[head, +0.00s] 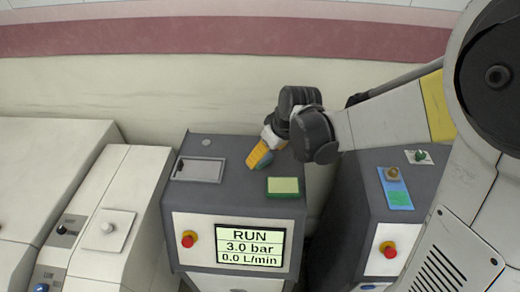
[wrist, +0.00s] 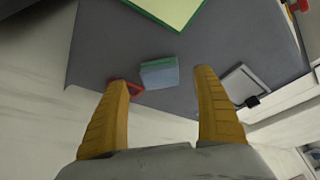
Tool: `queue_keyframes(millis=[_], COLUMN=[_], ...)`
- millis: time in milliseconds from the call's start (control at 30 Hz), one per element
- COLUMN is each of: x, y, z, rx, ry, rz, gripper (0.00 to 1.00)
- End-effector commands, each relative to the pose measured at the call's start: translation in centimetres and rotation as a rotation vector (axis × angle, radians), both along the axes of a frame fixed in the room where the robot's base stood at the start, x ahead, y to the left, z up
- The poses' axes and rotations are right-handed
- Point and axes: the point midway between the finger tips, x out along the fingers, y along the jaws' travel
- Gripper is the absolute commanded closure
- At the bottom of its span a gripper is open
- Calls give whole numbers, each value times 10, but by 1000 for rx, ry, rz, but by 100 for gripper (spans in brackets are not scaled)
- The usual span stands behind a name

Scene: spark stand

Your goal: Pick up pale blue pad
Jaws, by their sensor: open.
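A small pale blue pad (wrist: 160,78) with a green edge lies on the dark grey console top in the wrist view. In the head view, a bluish-green bit of it (head: 265,161) shows beside my gripper's yellow fingers, which partly hide it. My gripper (head: 255,160) is over the back middle of the console top. In the wrist view my gripper (wrist: 162,79) is open, and the pad appears between and beyond its fingertips. I cannot tell how far above the pad the fingertips are.
A green-rimmed pale pad (head: 283,186) lies in front on the same console (head: 230,190). A grey framed plate (head: 199,169) is at its left. A red object (wrist: 128,87) is near the left finger. Another console (head: 355,190) stands at right, and the wall is behind.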

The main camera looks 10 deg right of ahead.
Motion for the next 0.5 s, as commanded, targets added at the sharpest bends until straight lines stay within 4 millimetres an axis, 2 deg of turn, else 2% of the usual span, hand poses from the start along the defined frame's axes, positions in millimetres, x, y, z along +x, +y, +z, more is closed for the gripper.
queue_keyframes(millis=[100,200,500], x=[7,11,12], y=[7,9,10], z=[-19,-30,-34], rx=[0,1,0], ry=[0,-1,0], rz=[0,-1,-1], gripper=[21,21,21])
